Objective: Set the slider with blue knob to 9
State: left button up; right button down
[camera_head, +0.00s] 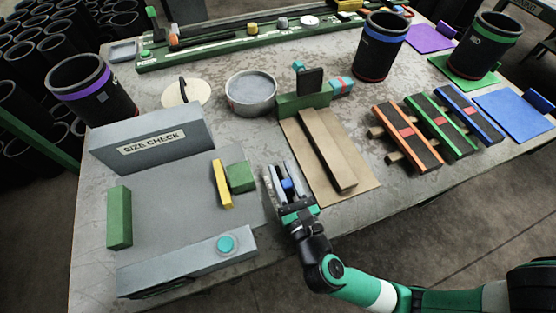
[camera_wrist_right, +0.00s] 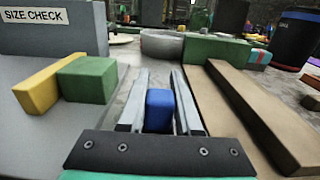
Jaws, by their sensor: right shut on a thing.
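My right gripper (camera_head: 281,175) reaches in from the lower right of the head view, with its fingers along the table. My left gripper is not in view.
The size check station, with a yellow bar (camera_head: 222,184) and a green block (camera_head: 240,177), is left of the gripper. A brown board with a long wooden bar (camera_head: 328,152) lies close on the right. A round metal dish (camera_head: 251,92) stands behind.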

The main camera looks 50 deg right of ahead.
jog(key=shift+w, duration=0.1)
jog(key=c, duration=0.6)
grip_release()
jog(key=p+v, duration=0.2)
jog(key=v, duration=0.8)
jog(key=shift+s+a, duration=0.2)
jog(key=shift+s, duration=0.05)
jog(key=shift+s+a, duration=0.15)
jog(key=shift+s, duration=0.35)
